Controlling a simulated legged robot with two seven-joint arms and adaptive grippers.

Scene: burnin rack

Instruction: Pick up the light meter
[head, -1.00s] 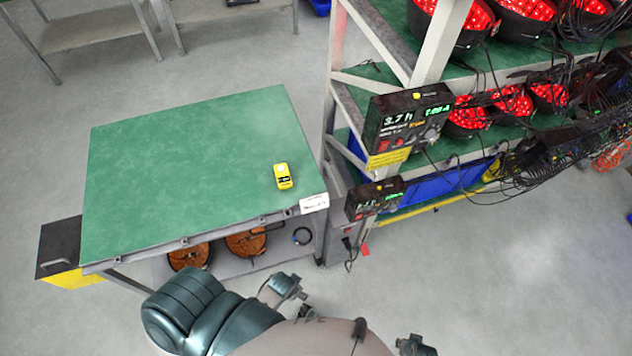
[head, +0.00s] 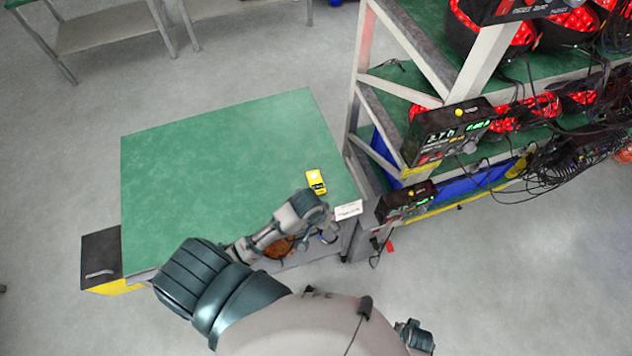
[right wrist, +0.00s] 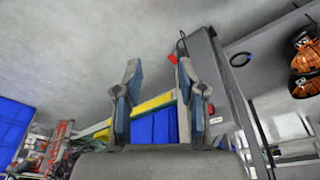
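The light meter (head: 316,184), small and yellow with a white round sensor and a dark face, lies on the green table top (head: 220,150) near its right front corner. My left arm reaches over the table's front edge. My left gripper (head: 318,219) is just in front of the meter in the picture, apart from it; its fingers are too small to read. My right gripper (right wrist: 160,85) is open and empty in the right wrist view, its two fingers wide apart, away from the table top. The meter does not show in that view.
A rack (head: 430,97) with red-lit lamps, cables and control boxes (head: 450,130) stands right of the table. A white label (head: 348,210) sits at the table's right front corner. A black and yellow box (head: 102,258) is at the left. The rest of the table top is clear.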

